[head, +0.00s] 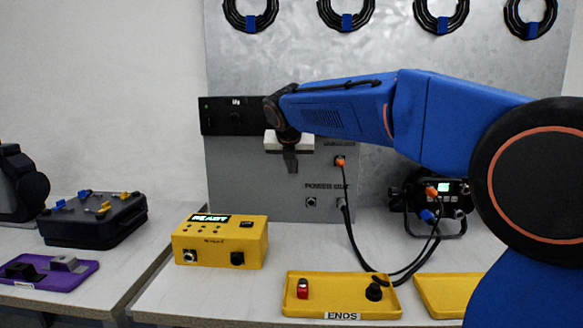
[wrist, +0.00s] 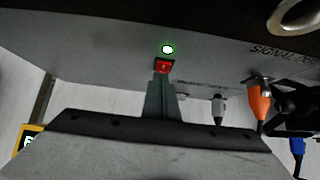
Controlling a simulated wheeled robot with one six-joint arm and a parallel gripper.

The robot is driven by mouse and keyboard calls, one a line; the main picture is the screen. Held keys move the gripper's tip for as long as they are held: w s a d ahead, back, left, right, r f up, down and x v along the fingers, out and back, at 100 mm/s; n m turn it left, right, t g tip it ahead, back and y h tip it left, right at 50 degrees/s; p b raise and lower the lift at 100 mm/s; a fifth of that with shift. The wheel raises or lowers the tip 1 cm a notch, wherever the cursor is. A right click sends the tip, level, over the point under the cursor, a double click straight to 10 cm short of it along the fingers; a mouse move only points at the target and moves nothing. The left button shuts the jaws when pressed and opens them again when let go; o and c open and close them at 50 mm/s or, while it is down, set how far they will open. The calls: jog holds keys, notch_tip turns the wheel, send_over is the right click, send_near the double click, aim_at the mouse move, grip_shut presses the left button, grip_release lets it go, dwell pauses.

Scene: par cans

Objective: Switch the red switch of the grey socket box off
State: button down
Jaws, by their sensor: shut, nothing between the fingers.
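The grey socket box (head: 240,180) stands upright at the back of the table, lettered for signal and power outlets. Its red switch (wrist: 163,66) shows in the wrist view just beyond my fingertips, with a lit green lamp (wrist: 167,49) beside it. In the head view my gripper hides the switch. My gripper (head: 290,166) points at the box front. In the wrist view its fingers (wrist: 161,82) are shut and empty, overlapping the switch's lower edge. I cannot tell whether they touch it.
An orange plug (head: 340,161) and dark cables hang right of my gripper. A yellow box (head: 221,241) with a lit display stands in front to the left. A yellow tray (head: 342,296) holds a small red item and a black item. A lit black device (head: 441,190) stands right.

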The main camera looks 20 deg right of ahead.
jog(key=shift+w+t, duration=0.15)
jog(key=shift+t, duration=0.15)
jog(key=shift+r, duration=0.1)
